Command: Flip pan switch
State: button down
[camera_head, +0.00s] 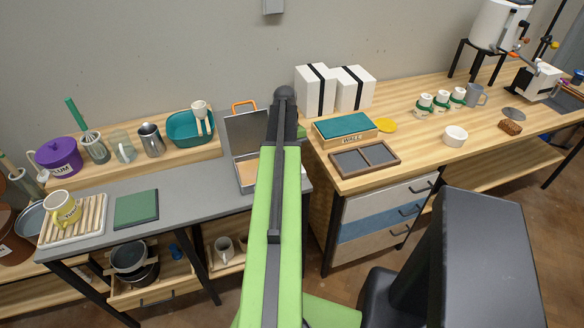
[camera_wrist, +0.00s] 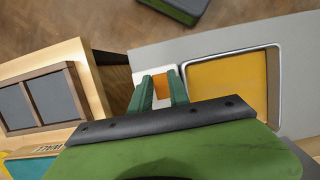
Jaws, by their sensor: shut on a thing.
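The switch (camera_wrist: 161,77) shows in the wrist view as an orange piece on a white plate, just left of a metal-rimmed pan (camera_wrist: 281,90) with a yellow-orange inside. My gripper (camera_wrist: 161,86) has its two green fingers on either side of the orange piece and is shut on it. The fingers hide part of the switch, so I cannot tell its position. In the head view, the pan (camera_head: 236,171) lies on the grey bench with its lid (camera_head: 247,132) raised. My arm hides the switch and my fingertips there.
Right of the bench, a wooden counter carries a two-part dark tray (camera_head: 365,158), a teal-topped box (camera_head: 345,127) and white boxes (camera_head: 316,92). On the left are a green mat (camera_head: 136,208), a slatted board (camera_head: 98,225) and a yellow mug (camera_head: 63,210).

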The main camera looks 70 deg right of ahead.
jog(key=shift+s, duration=0.1)
jog(key=c, duration=1.5)
grip_release()
jog(key=shift+d, duration=0.1)
jog(key=shift+r, duration=0.1)
jog(key=p+v, duration=1.6)
jog(key=v, duration=0.1)
jog(key=shift+d+p, duration=0.15)
jog(key=shift+p, duration=0.2)
